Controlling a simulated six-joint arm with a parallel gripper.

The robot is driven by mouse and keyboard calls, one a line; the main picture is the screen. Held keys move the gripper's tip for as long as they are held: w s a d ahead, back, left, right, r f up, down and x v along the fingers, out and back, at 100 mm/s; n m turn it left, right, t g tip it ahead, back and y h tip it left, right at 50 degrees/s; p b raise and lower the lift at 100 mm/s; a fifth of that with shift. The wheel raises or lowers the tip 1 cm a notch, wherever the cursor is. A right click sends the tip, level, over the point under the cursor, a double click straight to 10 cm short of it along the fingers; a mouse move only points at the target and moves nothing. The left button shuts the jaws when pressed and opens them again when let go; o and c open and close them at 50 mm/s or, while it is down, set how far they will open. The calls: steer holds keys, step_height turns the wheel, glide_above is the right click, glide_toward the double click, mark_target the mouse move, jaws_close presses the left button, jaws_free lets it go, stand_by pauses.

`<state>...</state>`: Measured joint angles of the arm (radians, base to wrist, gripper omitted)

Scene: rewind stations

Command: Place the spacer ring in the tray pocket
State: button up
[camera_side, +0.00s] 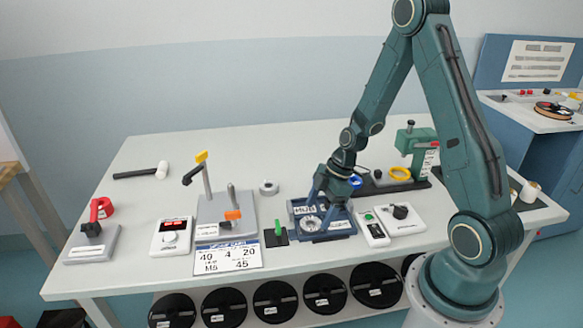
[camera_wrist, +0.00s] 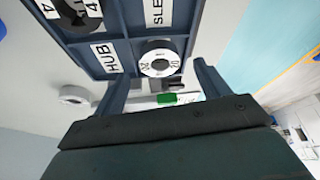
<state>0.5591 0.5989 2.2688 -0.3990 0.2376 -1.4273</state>
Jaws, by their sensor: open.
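The blue tray (camera_side: 340,228) has several pockets and labels, one reading HUB; the wrist view shows its dark blue wall (camera_wrist: 128,57) too. A pale ring with a dark centre, marked 20 (camera_wrist: 174,68), sits at a tray pocket beyond my fingers; it shows in the side view (camera_side: 310,224). A second, plain grey ring (camera_side: 268,187) lies loose on the table left of the tray, also in the wrist view (camera_wrist: 74,95). I cannot tell which is the spacer ring. My gripper (camera_side: 328,206) is open above the tray, its fingers either side of the marked ring in the wrist view.
A post stand (camera_side: 212,212) and number card (camera_side: 232,260) are left of the tray. White control boxes (camera_side: 402,219) stand close on its right, with a green clamp device (camera_side: 421,146) behind. The back left table is mostly clear around a mallet (camera_side: 140,172).

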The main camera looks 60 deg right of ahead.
steer(key=v, duration=0.9)
steer(key=shift+f, duration=0.1)
stand_by(0.4)
steer(key=s+a+r+m+h, duration=0.4)
steer(key=a+r, duration=0.4)
steer(key=r, duration=0.4)
steer(key=s+a+r+m+t, duration=0.1)
steer(key=s+a+r+m, duration=0.1)
steer(key=s, duration=0.3)
steer(key=s+a+r+m+t, duration=0.2)
steer(key=s+r+m, duration=0.3)
steer(key=s, duration=0.1)
steer(key=shift+a, duration=0.35)
